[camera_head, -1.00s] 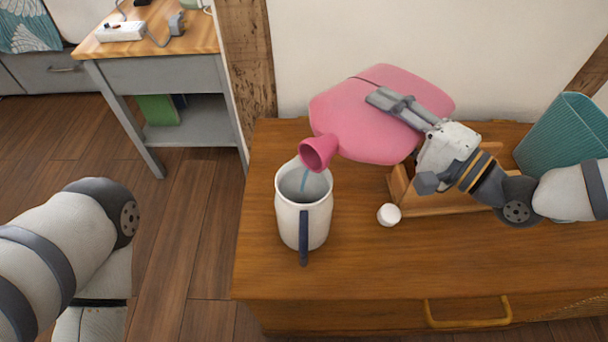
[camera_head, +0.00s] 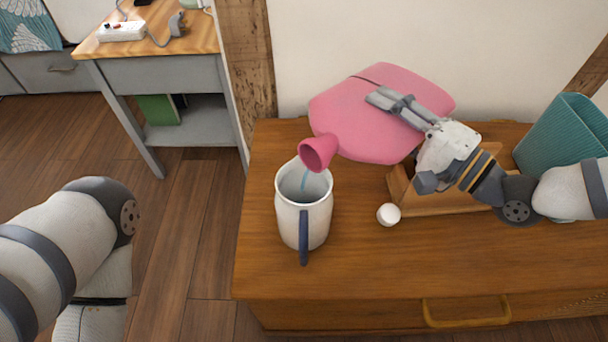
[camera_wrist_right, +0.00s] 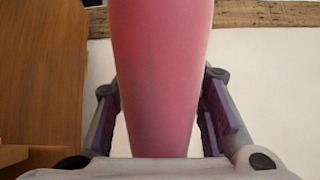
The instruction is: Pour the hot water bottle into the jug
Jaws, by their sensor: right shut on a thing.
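The pink hot water bottle (camera_head: 360,115) is held tilted above the dresser, its flared mouth pointing down and left over the jug. A thin bluish stream runs from the mouth into the jug. The white jug (camera_head: 303,222) with a dark blue handle stands upright on the dresser. Its inside is only partly visible. My right gripper (camera_head: 385,100) is shut on the bottle's body; in the right wrist view the bottle (camera_wrist_right: 160,75) fills the space between the fingers. My left arm shows at the left, but its gripper is out of view.
A small white round cap (camera_head: 388,214) lies on the wooden dresser (camera_head: 350,265), right of the jug. A wooden rack (camera_head: 440,203) stands beneath my right gripper. A teal ribbed bin (camera_head: 565,135) is at the right. The dresser's front is mostly clear.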

